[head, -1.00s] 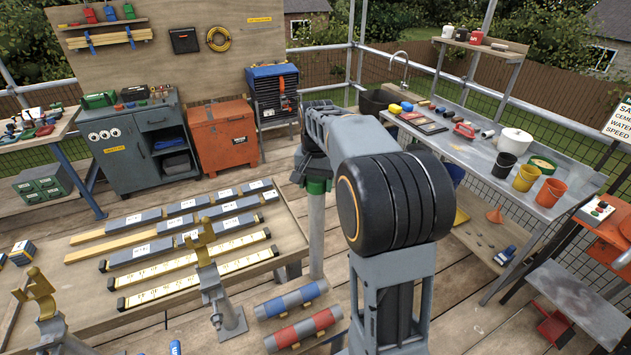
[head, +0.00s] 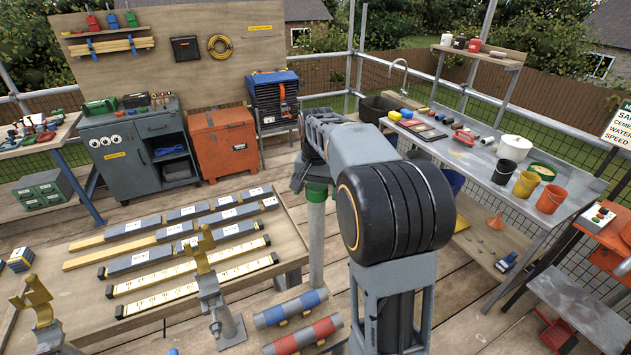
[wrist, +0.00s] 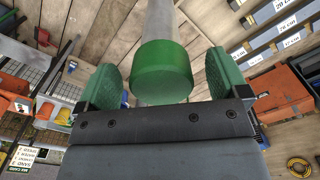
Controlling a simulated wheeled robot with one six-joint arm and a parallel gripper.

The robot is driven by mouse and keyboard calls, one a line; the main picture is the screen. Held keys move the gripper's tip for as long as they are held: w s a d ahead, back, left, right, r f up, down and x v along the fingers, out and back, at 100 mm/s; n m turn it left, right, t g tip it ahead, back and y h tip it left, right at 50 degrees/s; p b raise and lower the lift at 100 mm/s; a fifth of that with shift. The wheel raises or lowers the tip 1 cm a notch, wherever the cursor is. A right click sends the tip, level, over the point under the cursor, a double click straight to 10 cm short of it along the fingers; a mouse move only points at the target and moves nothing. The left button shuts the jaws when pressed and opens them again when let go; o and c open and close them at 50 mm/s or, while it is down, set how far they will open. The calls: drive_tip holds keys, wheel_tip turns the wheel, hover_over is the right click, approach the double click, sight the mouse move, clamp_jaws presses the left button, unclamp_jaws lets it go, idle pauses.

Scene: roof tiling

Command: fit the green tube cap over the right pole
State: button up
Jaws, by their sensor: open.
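The green tube cap (wrist: 163,72) sits on the end of an upright grey pole (wrist: 160,22), and the two are in line in the wrist view. In the head view the cap (head: 316,192) shows at the top of the pole (head: 316,240), just below my gripper. My gripper (wrist: 165,80) is open, with one green-padded finger on each side of the cap and a visible gap on both sides. In the head view my gripper (head: 308,180) is partly hidden by my arm. How far the cap reaches down over the pole is hard to tell.
A low wooden table (head: 285,238) with labelled grey and yellow bars stands left of the pole. A stand with a yellow fork (head: 207,250) and red and blue rolls (head: 305,328) are near its front. A metal bench (head: 470,160) with buckets is at the right.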

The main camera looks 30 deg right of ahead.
drive_tip(key=shift+n+t, duration=0.4)
drive_tip(key=shift+n, duration=0.4)
drive_tip(key=r, duration=0.3)
drive_tip(key=w+r, duration=0.1)
drive_tip(key=r, duration=0.6)
drive_tip(key=shift+w+d+r, duration=0.15)
drive_tip(key=shift+w, duration=0.05)
drive_tip(key=shift+n+t, duration=0.3)
drive_tip(key=shift+n, duration=0.5)
drive_tip(key=f, duration=0.1)
drive_tip(key=s+a+f, duration=0.1)
drive_tip(key=s+f, duration=0.1)
drive_tip(key=f, duration=0.1)
drive_tip(key=shift+a, duration=0.2)
drive_tip(key=s+a+f+n+t+b, duration=0.1)
drive_tip(key=s+a+f, duration=0.3)
drive_tip(key=s, duration=0.5)
drive_tip(key=s+a+f+n+t, duration=0.2)
drive_tip(key=s+a+f+n, duration=0.1)
drive_tip(key=s, duration=0.6)
drive_tip(key=shift+a+f+b, duration=0.4)
drive_tip(key=shift+a+f, duration=0.5)
drive_tip(key=shift+f, duration=0.05)
